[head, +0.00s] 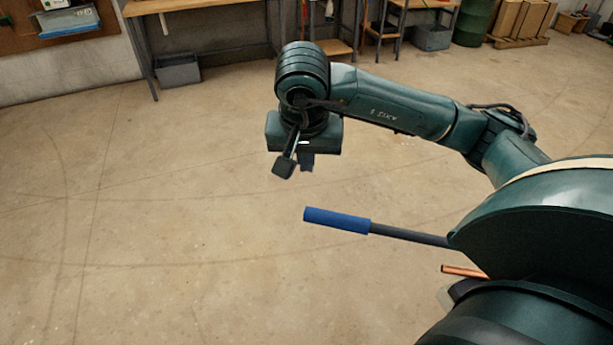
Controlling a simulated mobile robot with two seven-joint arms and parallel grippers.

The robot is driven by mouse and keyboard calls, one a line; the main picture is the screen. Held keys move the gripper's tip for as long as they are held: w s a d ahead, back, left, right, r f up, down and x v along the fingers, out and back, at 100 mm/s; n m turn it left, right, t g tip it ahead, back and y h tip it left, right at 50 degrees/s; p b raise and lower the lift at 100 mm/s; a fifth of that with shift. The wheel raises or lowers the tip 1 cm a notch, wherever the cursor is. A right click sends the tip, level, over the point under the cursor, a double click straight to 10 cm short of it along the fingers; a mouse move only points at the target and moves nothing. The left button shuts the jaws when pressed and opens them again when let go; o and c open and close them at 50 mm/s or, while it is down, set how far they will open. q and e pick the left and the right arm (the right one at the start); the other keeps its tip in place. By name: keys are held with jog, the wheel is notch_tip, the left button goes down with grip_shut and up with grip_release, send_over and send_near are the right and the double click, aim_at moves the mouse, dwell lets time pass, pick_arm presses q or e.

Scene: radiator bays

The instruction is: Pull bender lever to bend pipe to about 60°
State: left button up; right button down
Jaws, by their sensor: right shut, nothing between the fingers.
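The bender lever is a dark grey rod with a blue grip (336,220), lying roughly level in the lower right of the head view. Its grip end points left, and its other end goes behind my right arm. A short end of copper pipe (464,271) shows below the lever. The rest of the pipe and most of the bender are hidden by my arm, so the bend angle cannot be read. My right gripper (306,166) is shut and empty, above the blue grip in the picture and apart from it. My left gripper is not in view.
A workbench (190,6) stands along the back wall with a grey bin (178,70) under it. A green drum (474,22) and cardboard boxes (520,18) stand at the back right. The concrete floor at left and centre is clear.

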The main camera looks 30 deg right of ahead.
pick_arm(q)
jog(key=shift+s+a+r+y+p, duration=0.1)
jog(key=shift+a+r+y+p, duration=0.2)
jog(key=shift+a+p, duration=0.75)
pick_arm(e)
notch_tip(320, 180, down, 8)
jog(key=s, duration=0.1)
jog(key=shift+a+f+p, duration=0.15)
jog(key=shift+a+p, duration=0.15)
jog(key=shift+a, duration=0.15)
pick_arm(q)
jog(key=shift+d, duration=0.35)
